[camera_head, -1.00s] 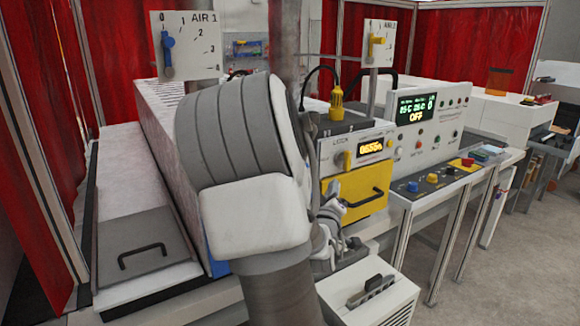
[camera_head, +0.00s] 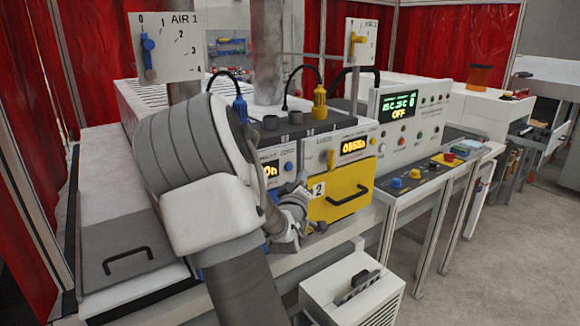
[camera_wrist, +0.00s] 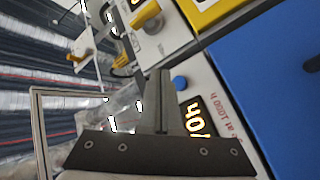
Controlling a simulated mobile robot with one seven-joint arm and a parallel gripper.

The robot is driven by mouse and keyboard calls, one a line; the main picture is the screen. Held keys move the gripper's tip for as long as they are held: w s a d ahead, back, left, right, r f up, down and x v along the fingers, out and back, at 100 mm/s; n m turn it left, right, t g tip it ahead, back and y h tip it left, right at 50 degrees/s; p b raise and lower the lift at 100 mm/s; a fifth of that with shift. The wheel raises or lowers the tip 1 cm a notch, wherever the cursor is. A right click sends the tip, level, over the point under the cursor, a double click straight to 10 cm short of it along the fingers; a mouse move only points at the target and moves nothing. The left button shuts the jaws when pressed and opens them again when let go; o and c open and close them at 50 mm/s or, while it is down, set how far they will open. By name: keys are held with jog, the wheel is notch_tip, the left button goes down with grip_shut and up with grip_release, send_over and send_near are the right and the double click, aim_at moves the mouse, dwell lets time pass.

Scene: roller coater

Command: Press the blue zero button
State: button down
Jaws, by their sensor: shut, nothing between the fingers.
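The blue zero button (camera_wrist: 180,83) is a small round knob on a white panel beside a lit yellow display (camera_wrist: 197,120) in the wrist view. In the head view the blue button (camera_head: 289,166) sits just right of the partly hidden display (camera_head: 271,172). My gripper (camera_wrist: 160,76) is shut and empty. In the wrist view its fingertips lie just left of the button; I cannot tell how far they are from the panel. In the head view my arm covers much of the blue unit, and the fingertips are hard to make out.
To the right is a yellow drawer (camera_head: 342,193) with a black handle, below a second display (camera_head: 355,146). A control panel with a blue knob (camera_head: 396,183) stands further right. A white box (camera_head: 352,290) stands low in front. Open floor lies at the right.

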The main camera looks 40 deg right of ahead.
jog(key=shift+w+d+b, duration=0.15)
jog(key=shift+w+b, duration=0.15)
jog(key=shift+w, duration=1.15)
dwell(1.0)
jog(key=shift+w, duration=0.4)
jog(key=shift+w+d+b, duration=0.1)
jog(key=shift+w+b, duration=0.3)
jog(key=shift+w, duration=0.05)
dwell(0.5)
jog(key=shift+s, duration=0.85)
jog(key=s, duration=0.1)
jog(key=s+b, duration=0.1)
jog(key=s, duration=0.3)
jog(key=shift+a, duration=0.4)
